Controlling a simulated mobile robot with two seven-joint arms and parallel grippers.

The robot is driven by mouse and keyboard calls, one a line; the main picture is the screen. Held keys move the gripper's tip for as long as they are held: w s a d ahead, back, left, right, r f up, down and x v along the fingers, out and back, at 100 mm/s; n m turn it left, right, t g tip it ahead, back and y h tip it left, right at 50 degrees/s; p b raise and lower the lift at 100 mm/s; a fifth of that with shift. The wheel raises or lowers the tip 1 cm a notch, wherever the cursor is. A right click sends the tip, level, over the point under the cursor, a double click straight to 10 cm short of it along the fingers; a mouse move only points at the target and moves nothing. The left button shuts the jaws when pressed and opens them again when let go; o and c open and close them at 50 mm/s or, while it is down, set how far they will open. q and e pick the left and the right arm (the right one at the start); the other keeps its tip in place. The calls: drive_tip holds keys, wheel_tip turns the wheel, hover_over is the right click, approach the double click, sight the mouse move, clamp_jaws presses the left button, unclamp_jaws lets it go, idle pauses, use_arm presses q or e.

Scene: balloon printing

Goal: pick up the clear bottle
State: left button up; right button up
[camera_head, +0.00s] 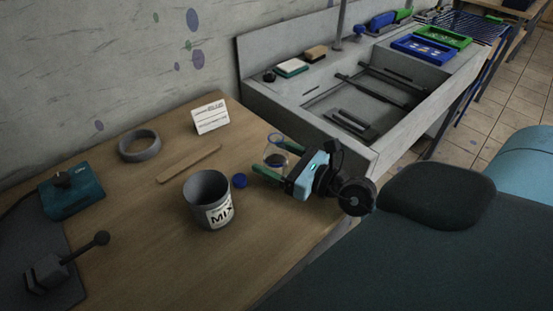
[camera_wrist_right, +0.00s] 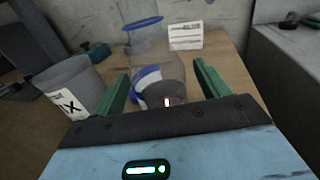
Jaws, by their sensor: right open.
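The clear bottle (camera_head: 276,150) stands on the wooden table near its right side, partly hidden by my right gripper in the head view. In the right wrist view the clear bottle (camera_wrist_right: 152,60) has a blue ring at its neck and a blue and white band lower down. It appears upright. My right gripper (camera_head: 268,163) is open, its green fingers on either side of the bottle's lower part. In the right wrist view the gripper (camera_wrist_right: 163,85) shows a gap beside the right finger. I cannot tell whether either finger touches the bottle. My left gripper is not in view.
A grey MIX cup (camera_head: 208,200) and a blue cap (camera_head: 239,181) are left of the gripper. A wooden stick (camera_head: 188,164), grey ring (camera_head: 139,145), white card (camera_head: 210,117) and teal device (camera_head: 71,192) lie farther off. A grey sink unit (camera_head: 300,95) adjoins the table.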

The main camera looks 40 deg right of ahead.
sight(276, 129)
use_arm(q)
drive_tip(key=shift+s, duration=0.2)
use_arm(e)
drive_tip(key=c, duration=1.1)
drive_tip(key=shift+r, duration=0.2)
drive_tip(key=shift+r+p, duration=1.1)
drive_tip(key=shift+r, duration=1.7)
drive_tip(key=shift+r+p, duration=0.35)
drive_tip(key=shift+r, duration=0.9)
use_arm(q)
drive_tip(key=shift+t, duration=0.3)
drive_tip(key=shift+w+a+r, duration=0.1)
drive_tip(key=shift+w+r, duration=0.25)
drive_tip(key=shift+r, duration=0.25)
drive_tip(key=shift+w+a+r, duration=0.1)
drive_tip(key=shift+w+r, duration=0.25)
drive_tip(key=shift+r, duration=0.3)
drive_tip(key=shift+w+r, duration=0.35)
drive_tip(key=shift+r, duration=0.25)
use_arm(e)
drive_tip(key=shift+r, duration=0.75)
